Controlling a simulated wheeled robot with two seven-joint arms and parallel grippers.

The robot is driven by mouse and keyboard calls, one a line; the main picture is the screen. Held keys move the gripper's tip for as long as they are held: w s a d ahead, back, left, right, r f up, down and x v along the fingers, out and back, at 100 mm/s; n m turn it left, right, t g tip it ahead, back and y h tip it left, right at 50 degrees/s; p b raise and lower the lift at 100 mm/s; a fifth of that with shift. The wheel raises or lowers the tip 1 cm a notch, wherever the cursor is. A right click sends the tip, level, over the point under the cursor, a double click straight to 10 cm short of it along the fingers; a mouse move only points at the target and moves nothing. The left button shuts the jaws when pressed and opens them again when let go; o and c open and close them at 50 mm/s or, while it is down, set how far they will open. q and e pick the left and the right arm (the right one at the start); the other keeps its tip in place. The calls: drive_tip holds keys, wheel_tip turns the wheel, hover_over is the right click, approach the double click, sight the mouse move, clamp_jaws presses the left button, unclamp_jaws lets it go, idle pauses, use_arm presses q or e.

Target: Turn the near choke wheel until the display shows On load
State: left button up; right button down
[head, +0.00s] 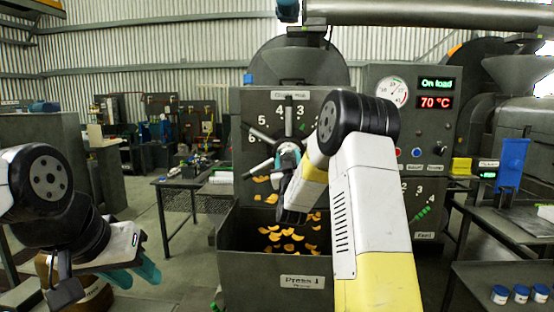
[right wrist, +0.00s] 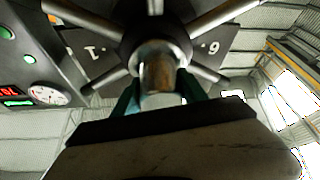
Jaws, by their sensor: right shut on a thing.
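The near choke wheel (head: 262,138) is on the front of the near press, over a dial plate with numbers; my right arm hides part of it. In the right wrist view, its dark hub (right wrist: 157,36) has metal spokes and a short central metal post (right wrist: 157,72). My right gripper (head: 288,156) is at the wheel's centre, its teal fingers (right wrist: 160,92) shut around the post. The display (head: 437,85) reads "On load" in green. My left gripper (head: 134,274) is open and empty at the lower left, away from the press.
A red readout (head: 436,102) below the display shows 70 °C, beside a round gauge (head: 392,92). A dark bin (head: 262,262) with orange flakes lies under the wheel. A table (head: 498,212) with a blue stand (head: 511,163) is at right. Blue-lidded jars (head: 520,293) stand lower right.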

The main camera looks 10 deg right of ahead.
drive_tip(key=shift+n+y, duration=1)
drive_tip(key=shift+n, duration=0.8)
drive_tip(key=c, duration=0.6)
unclamp_jaws()
drive_tip(key=v, duration=0.8)
drive_tip(key=shift+w, duration=0.1)
